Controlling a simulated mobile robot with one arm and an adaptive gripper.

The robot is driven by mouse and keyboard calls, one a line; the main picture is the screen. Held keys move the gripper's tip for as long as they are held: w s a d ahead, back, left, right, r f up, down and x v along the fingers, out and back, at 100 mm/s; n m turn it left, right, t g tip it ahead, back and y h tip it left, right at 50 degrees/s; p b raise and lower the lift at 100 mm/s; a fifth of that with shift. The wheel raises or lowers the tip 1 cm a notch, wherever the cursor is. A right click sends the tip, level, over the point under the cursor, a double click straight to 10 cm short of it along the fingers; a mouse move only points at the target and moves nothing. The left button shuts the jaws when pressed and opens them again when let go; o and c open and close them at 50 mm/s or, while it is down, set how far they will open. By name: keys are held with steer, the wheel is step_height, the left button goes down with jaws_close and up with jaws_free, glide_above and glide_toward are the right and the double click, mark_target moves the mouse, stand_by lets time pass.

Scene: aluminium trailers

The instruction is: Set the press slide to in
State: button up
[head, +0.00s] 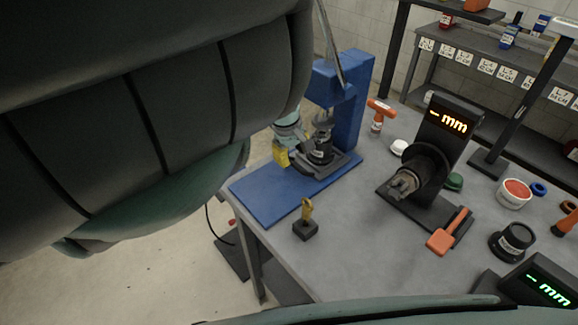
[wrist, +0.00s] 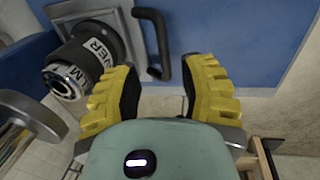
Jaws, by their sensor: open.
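The blue press (head: 350,105) stands on the far left part of the bench, on a blue base plate (head: 265,192). Its slide is a grey metal plate (wrist: 122,27) carrying a black labelled cylinder (wrist: 88,55), also seen in the head view (head: 320,150). A black bar handle (wrist: 155,42) is fixed to the plate's edge. My gripper (wrist: 160,72) is open, its yellow fingers on either side of the handle's lower end, not closed on it. In the head view my gripper (head: 282,152) is at the slide's left side, partly hidden by my arm.
A small black block with a brass piece (head: 306,220) stands near the bench's front edge. To the right are a display gauge (head: 440,130), an orange-handled tool (head: 447,232) and a black round piece (head: 512,241). A shelf (head: 480,60) stands behind.

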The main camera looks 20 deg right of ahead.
steer(key=shift+w+a+r, duration=0.15)
steer(key=shift+a+r, duration=0.15)
steer(key=shift+r, duration=0.35)
steer(key=r, duration=0.2)
steer(key=shift+s+r, duration=0.25)
steer(key=shift+r, duration=0.15)
